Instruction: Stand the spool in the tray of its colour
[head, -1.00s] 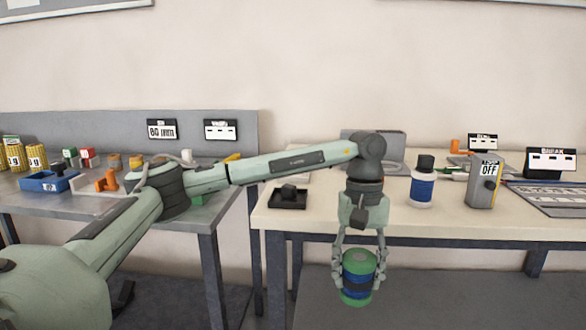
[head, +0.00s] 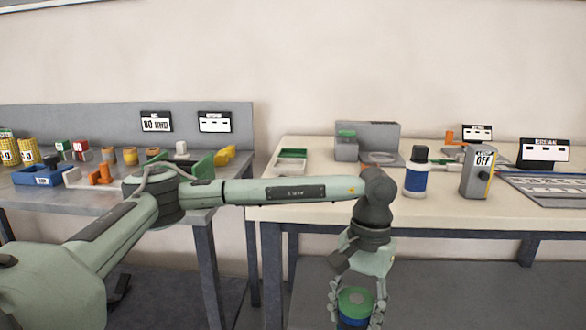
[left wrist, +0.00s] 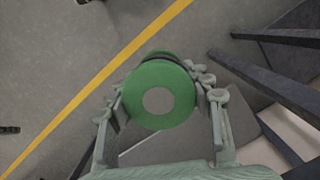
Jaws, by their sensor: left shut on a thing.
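The spool (head: 355,303) has green end discs and a dark blue winding. It is in my left gripper (head: 357,312), in front of the right table and below its top. The left wrist view shows its green end disc (left wrist: 178,82) with a grey centre, between the fingers (left wrist: 162,112); the gripper is shut on it. A shallow white tray with green inside (head: 291,154) lies at the left back of the right table. A blue tray (head: 40,179) is on the left table. My right gripper is not in view.
The right table (head: 320,214) also holds a blue and white bottle with a black cap (head: 416,180), a grey switch box marked OFF (head: 477,172) and a grey stand (head: 370,137). The left table (head: 60,199) is crowded with small parts.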

